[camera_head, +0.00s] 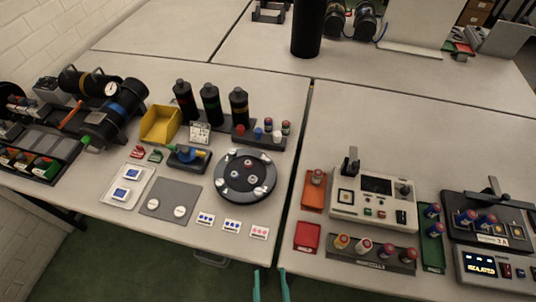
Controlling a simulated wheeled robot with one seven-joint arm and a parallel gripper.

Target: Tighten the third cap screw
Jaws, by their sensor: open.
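A round dark cap (246,196) lies on the left table near its front right corner. Several pale screw heads sit around its rim, and a few small fittings, one of them red, sit nearer its middle. Which screw is the third, and how tight each is, I cannot tell. My gripper (270,286) shows at the bottom edge as two teal fingers, apart and with nothing between them. It is in front of the table edge, below the cap in the picture, and not touching it.
A grey mat (169,201) with two white discs lies left of the cap. Small cards (232,226) lie in front. A rack of bottles (258,138) stands behind it. A gap separates this table from the right one, which carries a control box (374,211) and a red tray (307,236).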

